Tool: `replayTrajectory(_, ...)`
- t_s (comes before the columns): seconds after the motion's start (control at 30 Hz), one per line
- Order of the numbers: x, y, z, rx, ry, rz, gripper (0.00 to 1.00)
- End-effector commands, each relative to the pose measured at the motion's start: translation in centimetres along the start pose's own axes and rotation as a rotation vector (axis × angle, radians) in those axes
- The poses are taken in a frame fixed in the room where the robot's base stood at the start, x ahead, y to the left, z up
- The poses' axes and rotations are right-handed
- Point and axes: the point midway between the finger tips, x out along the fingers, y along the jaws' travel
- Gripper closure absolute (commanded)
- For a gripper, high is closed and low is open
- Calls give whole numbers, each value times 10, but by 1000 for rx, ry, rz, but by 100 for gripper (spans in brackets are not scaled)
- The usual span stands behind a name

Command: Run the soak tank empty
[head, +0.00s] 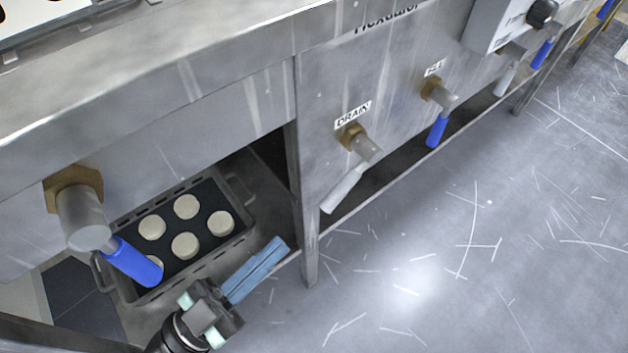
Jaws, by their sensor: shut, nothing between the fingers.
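The front panel (330,75) of the steel bench carries a valve labelled DRAIN (352,112). Its white-handled lever (342,189) slants down and to the left. To its right is a valve labelled FILL (434,68), with a blue-handled lever (437,130) pointing down. My gripper (272,253) is shut and empty, its blue fingers together. It is in front of the lower shelf, below and left of the DRAIN lever and apart from it. The inside of the tank and any water in it are not visible.
A large brass valve (75,190) with a blue handle (133,263) is at the left. A tray (180,283) with several pale discs sits on the lower shelf. A bench leg (308,215) stands right of my gripper. More valves are at upper right. Open, scratched floor (480,260) lies right.

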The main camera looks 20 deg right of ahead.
Motion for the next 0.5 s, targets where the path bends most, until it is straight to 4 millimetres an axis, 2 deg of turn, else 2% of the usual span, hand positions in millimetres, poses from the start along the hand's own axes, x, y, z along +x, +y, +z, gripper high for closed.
replayTrajectory(0.03, 1, -4, -28, 3, -51, 6, 100)
replayTrajectory(0.2, -25, -5, -65, -1, -234, 14, 100)
replayTrajectory(0.33, -46, -6, -89, -17, -359, 10, 100)
replayTrajectory(0.5, -67, -4, -108, -38, -464, 2, 100)
